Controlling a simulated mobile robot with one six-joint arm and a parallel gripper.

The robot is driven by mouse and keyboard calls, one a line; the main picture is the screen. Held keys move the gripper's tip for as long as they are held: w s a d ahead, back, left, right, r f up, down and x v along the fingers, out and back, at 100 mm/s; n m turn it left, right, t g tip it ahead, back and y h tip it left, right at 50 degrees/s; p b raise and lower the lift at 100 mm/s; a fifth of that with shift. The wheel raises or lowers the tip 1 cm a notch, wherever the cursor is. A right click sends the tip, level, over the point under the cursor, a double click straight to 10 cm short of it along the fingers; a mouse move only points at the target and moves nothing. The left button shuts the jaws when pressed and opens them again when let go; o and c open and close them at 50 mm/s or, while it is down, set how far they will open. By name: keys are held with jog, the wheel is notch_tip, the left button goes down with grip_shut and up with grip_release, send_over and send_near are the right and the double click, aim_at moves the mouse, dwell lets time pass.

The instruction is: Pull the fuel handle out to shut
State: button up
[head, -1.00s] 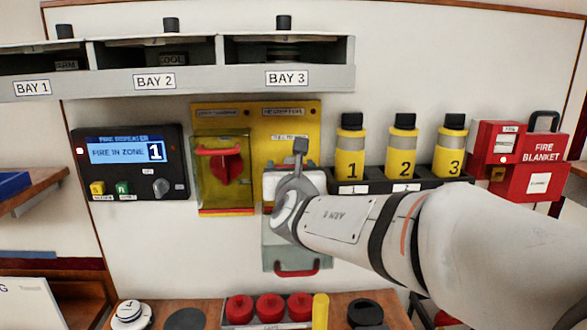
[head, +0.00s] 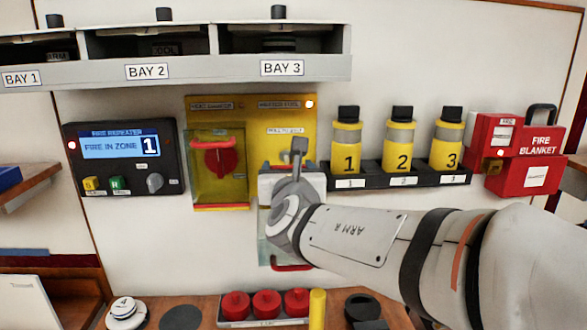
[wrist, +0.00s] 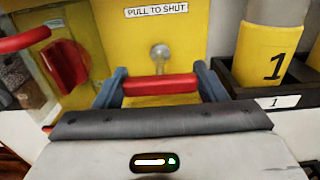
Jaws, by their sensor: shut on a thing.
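The fuel handle (wrist: 160,85) is a red bar under the "PULL TO SHUT" label (wrist: 156,10) in the wrist view. My gripper (wrist: 160,88) is shut on it, with a blue-grey finger at each end of the bar. A silver round-ended stem (wrist: 160,55) shows just above the bar; how it joins the bar is unclear. In the head view my gripper (head: 292,170) stands in front of the right half of the yellow panel (head: 285,120) and hides the handle. A clear cover (head: 264,240) with a red grip hangs below it.
A clear-covered red knob (head: 221,160) is close at the left. Yellow bottles (head: 346,150) stand in a black rack (head: 380,179) close at the right. The shelf of bays (head: 180,73) is above. A fire display (head: 122,147) reads zone 1.

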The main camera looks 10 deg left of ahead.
jog(key=shift+f, duration=0.15)
jog(key=o, duration=1)
jog(key=shift+o, duration=0.8)
jog(key=shift+s+d, duration=0.1)
jog(key=shift+s, duration=0.1)
jog(key=shift+o, duration=1.2)
jog(key=shift+s, duration=0.1)
jog(key=v, duration=0.7)
jog(key=shift+s, duration=0.25)
jog(key=shift+d, duration=0.15)
